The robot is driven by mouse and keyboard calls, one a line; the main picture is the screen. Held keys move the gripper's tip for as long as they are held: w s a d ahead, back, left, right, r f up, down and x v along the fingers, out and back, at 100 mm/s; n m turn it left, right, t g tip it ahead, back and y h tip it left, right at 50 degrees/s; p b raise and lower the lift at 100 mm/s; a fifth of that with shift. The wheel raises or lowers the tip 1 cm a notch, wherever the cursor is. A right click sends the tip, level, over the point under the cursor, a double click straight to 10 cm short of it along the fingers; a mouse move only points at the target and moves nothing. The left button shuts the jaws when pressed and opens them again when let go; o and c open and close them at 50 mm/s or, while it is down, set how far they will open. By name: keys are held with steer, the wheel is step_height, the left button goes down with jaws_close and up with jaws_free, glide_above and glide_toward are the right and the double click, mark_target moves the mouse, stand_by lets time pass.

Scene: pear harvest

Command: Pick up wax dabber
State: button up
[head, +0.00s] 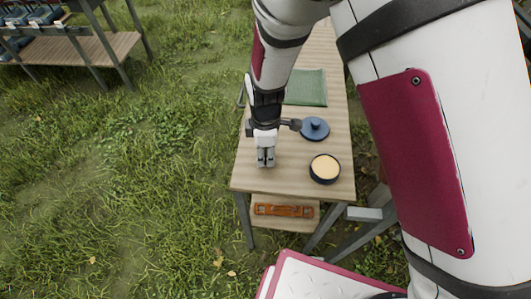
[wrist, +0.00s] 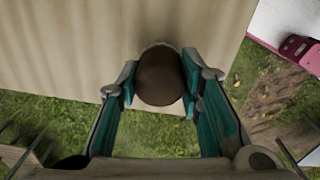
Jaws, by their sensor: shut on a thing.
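In the wrist view the wax dabber shows as a round dark brown end (wrist: 158,78), with a paler rim at its far side. My gripper (wrist: 159,88) is shut on it, with teal pads against its left and right sides. In the head view my gripper (head: 265,162) points down over the front left part of the wooden table (head: 252,181). The dabber cannot be made out clearly there. I cannot tell whether it touches the tabletop.
A black tin of yellow wax (head: 325,168) stands right of my gripper. A blue round lid (head: 315,128) lies behind it, and a green cloth (head: 306,88) farther back. An orange level-like tool (head: 283,211) lies on the lower shelf. Another rack (head: 75,47) stands at upper left.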

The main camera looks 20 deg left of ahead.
step_height(320, 180, up, 2)
steer(key=shift+r, duration=0.15)
steer(key=s+d, duration=0.3)
steer(key=s, duration=0.4)
steer(key=s+d+r+b, duration=0.1)
steer(key=s+d, duration=0.2)
steer(key=s, duration=0.4)
steer(key=shift+s+d+r, duration=0.15)
steer(key=shift+s+r, duration=0.05)
steer(key=shift+s, duration=0.2)
steer(key=shift+o, duration=1.1)
steer(key=shift+c, duration=0.5)
